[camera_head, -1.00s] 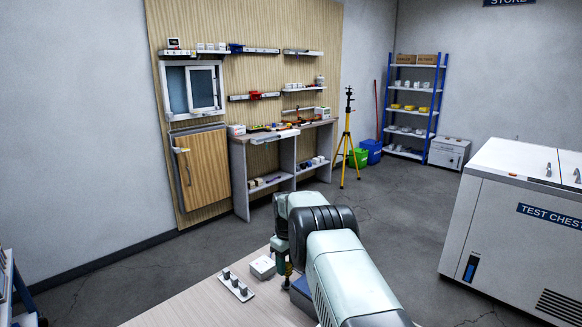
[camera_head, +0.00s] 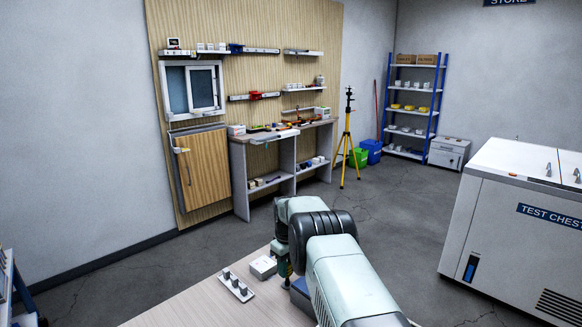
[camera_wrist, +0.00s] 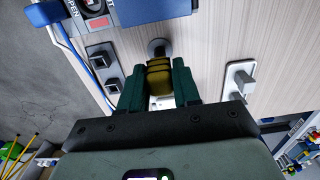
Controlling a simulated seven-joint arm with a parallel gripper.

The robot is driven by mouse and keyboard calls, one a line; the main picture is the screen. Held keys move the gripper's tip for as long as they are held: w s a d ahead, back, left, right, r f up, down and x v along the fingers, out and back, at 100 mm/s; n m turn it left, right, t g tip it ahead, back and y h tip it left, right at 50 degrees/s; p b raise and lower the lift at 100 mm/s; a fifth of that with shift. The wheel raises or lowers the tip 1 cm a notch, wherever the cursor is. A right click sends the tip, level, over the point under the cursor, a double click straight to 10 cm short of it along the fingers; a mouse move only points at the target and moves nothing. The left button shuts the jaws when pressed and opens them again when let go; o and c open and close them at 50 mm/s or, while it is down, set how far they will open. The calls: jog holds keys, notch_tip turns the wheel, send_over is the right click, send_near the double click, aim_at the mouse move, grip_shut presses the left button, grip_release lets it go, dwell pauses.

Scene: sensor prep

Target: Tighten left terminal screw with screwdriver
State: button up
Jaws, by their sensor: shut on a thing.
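My gripper (camera_wrist: 158,88) is shut on the screwdriver (camera_wrist: 158,76), with a dark green finger on each side of its olive-yellow handle. In the wrist view a round grey piece (camera_wrist: 157,45) shows just beyond the handle; I cannot tell whether it is part of the tool or of something on the table. In the head view my gripper is low, mostly hidden behind my arm, with the screwdriver (camera_head: 288,268) a small yellowish upright piece under it. I cannot make out the left terminal screw or the tool's tip.
On the wooden table (camera_head: 190,305) a white plate with grey knobs (camera_head: 237,287), a white box (camera_head: 262,266) and a blue box (camera_head: 301,288) stand close by. The wrist view shows a blue cable (camera_wrist: 88,65) and a dark-switched plate (camera_wrist: 103,66) at the left.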

jog(key=shift+r, duration=0.15)
jog(key=shift+r, duration=1.35)
jog(key=shift+r, duration=0.15)
jog(key=s+d+r+m, duration=0.4)
jog(key=s+d+r, duration=0.2)
jog(key=s+r, duration=0.5)
jog(key=s+d+r+m, duration=0.3)
jog(key=s+d+r, duration=0.3)
jog(key=s+r, duration=0.5)
jog(key=shift+w+d+f+n, duration=0.2)
jog(key=shift+w+f+n, duration=0.95)
jog(key=shift+w+f, duration=1.9)
jog(key=shift+w+d+f+n, duration=0.2)
jog(key=shift+w+f+n, duration=1)
jog(key=shift+w+f, duration=1.8)
jog(key=shift+w+d+f+n, duration=0.2)
jog(key=shift+w+f+n, duration=1.45)
jog(key=shift+f, duration=2.3)
